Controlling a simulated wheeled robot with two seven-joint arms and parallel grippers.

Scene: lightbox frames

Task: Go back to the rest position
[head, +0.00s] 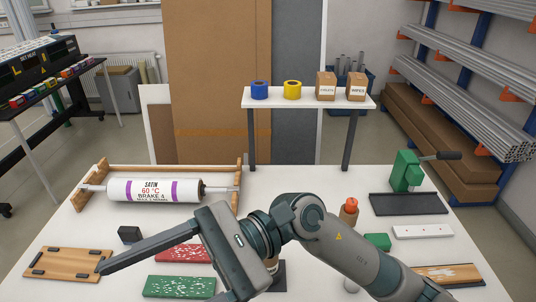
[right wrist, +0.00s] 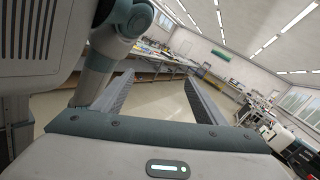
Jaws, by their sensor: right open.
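My right arm (head: 340,245) reaches in from the lower right of the head view, over the front of the white table (head: 290,185). Its gripper points left, above the red speckled board (head: 185,254) and the green speckled board (head: 180,286), partly covering both. In the right wrist view the two fingers of my right gripper (right wrist: 158,78) stand well apart with nothing between them but a view of the room. My left gripper shows in neither view.
A white roller (head: 155,190) lies in a wooden frame at the back left. A wooden board (head: 68,263) and black block (head: 129,234) are front left. A small shelf (head: 310,103) holds tapes and boxes. A green press (head: 406,170), black tray (head: 408,204) and orange-capped bottle (head: 349,213) stand right.

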